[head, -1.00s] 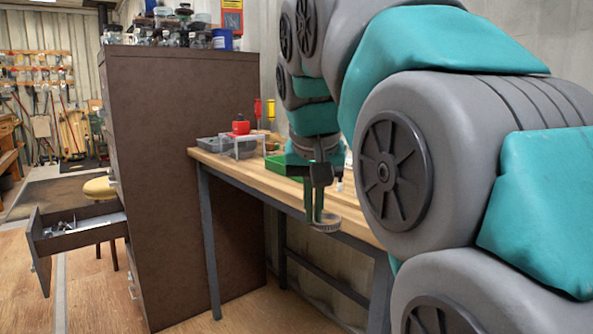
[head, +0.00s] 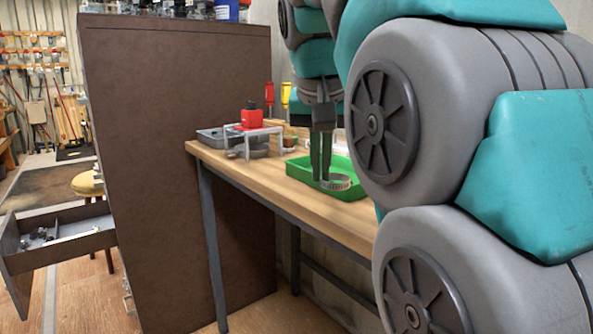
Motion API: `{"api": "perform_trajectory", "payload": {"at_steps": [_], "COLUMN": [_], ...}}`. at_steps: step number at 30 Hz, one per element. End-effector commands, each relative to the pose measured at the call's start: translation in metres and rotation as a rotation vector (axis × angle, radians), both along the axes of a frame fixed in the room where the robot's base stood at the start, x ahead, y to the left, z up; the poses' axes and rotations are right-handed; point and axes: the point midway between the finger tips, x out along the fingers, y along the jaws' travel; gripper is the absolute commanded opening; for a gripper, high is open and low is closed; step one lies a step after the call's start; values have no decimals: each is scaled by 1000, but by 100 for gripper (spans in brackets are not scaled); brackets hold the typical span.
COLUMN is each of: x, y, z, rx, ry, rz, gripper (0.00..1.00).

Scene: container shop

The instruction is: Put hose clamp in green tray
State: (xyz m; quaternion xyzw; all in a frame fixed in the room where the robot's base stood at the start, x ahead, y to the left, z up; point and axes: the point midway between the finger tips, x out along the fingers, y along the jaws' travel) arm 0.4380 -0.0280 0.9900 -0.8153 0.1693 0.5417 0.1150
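The hose clamp (head: 338,183) is a silvery metal ring at the tips of my gripper (head: 321,178). My gripper points down with its two dark fingers close together on the clamp's band. The green tray (head: 300,172) lies on the wooden workbench, and the clamp shows over its front part, within the tray's outline. I cannot tell whether the clamp touches the tray floor. My arm hides the tray's far right side.
A small grey stand (head: 255,131) with a red object (head: 252,117) on it and a grey bin (head: 212,138) are left of the tray. A tall brown cabinet (head: 180,170) stands left of the workbench (head: 270,187), with an open drawer (head: 75,238).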

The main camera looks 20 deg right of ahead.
Motion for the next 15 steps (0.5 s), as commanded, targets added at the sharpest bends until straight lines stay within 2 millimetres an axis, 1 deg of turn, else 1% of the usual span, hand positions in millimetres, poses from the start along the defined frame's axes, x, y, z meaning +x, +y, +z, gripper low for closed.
{"api": "perform_trajectory", "payload": {"at_steps": [3, 15], "x": [22, 94], "y": [-13, -60], "z": [-4, -11], "rx": [2, 2], "ry": [4, 6], "rz": [-1, -1], "gripper": [0, 0]}}
